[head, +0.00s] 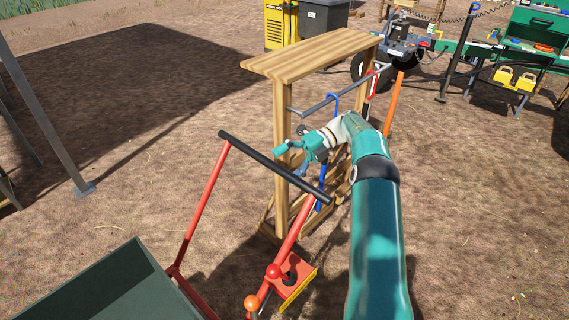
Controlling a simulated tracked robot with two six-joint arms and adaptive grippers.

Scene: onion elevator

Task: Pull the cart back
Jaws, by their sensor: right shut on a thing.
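The cart has a dark green tray (118,284) at the bottom left, cut off by the picture edge. Its red frame (205,205) rises to a black crossbar handle (245,148) that slants down to the right. My right gripper (291,160), teal, comes in from the right and is shut on the handle near its right half. The exact contact between fingers and bar is small and hard to make out. My left gripper is not in view.
A wooden stand (310,54) with hanging tools is just behind the handle. A red foot piece with an orange knob (251,302) is below it. A grey metal post (45,120) stands at left. A yellow cabinet (278,25) and green bench (535,25) are farther back. Bare soil lies between.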

